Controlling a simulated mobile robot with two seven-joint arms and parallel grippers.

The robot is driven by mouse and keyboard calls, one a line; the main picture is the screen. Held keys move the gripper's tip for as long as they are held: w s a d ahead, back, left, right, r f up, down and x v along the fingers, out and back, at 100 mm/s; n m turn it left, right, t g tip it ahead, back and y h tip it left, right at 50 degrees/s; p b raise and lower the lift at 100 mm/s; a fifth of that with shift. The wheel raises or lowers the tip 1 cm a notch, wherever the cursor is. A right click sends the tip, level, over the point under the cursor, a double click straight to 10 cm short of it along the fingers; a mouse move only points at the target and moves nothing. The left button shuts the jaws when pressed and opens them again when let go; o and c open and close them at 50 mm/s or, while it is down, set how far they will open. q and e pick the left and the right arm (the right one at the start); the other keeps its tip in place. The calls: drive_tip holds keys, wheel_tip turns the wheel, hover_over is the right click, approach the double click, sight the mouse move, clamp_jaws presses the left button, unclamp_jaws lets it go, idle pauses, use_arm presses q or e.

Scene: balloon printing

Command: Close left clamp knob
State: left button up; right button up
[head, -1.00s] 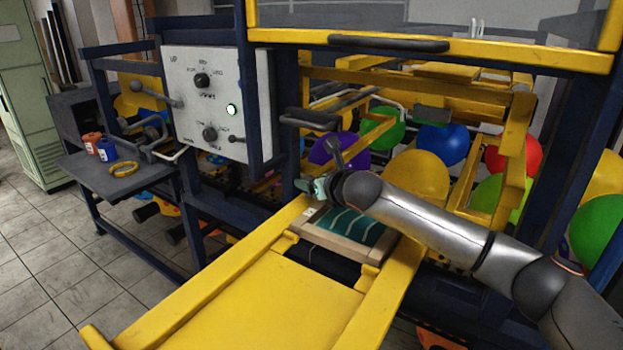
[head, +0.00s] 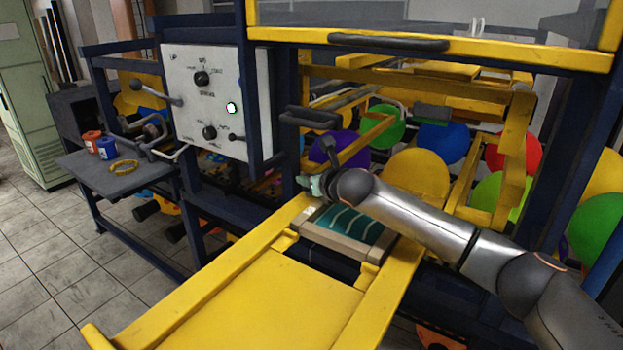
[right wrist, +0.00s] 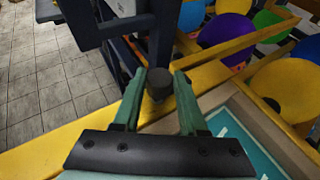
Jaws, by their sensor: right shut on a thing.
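The left clamp knob (right wrist: 159,84) is a dark round knob on the yellow rail, seen in the right wrist view between the fingers of my right gripper (right wrist: 159,74). The gripper is shut on it, one teal finger on each side. In the head view my right gripper (head: 312,187) is at the left yellow rail, by the far left corner of the wooden screen frame (head: 342,245) with its teal mesh. There the hand hides the knob. My left gripper is not in view.
A white control panel (head: 205,105) with knobs and a lit button stands left of the gripper. Colored balloons, such as a purple one (head: 353,150), lie behind yellow bars. A yellow platform (head: 245,305) extends in front. A side table (head: 125,180) holds small cups.

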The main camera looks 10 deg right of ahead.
clamp_jaws()
drive_tip(key=shift+a+m+h, duration=0.1)
drive_tip(key=shift+m+h, duration=0.3)
drive_tip(key=shift+h, duration=0.1)
drive_tip(key=m+h, duration=0.1)
drive_tip(key=h, duration=0.1)
drive_tip(key=m+h, duration=0.2)
drive_tip(key=shift+a+m, duration=0.3)
drive_tip(key=shift+a, duration=0.05)
drive_tip(key=shift+a+m+g+h, duration=0.15)
drive_tip(key=shift+m+g+h, duration=0.75)
drive_tip(key=shift+m+h, duration=1.1)
drive_tip(key=shift+m+g+h, duration=0.3)
drive_tip(key=shift+m+h, duration=0.1)
drive_tip(key=shift+h, duration=0.2)
drive_tip(key=o, duration=0.7)
unclamp_jaws()
drive_tip(key=shift+w, duration=0.1)
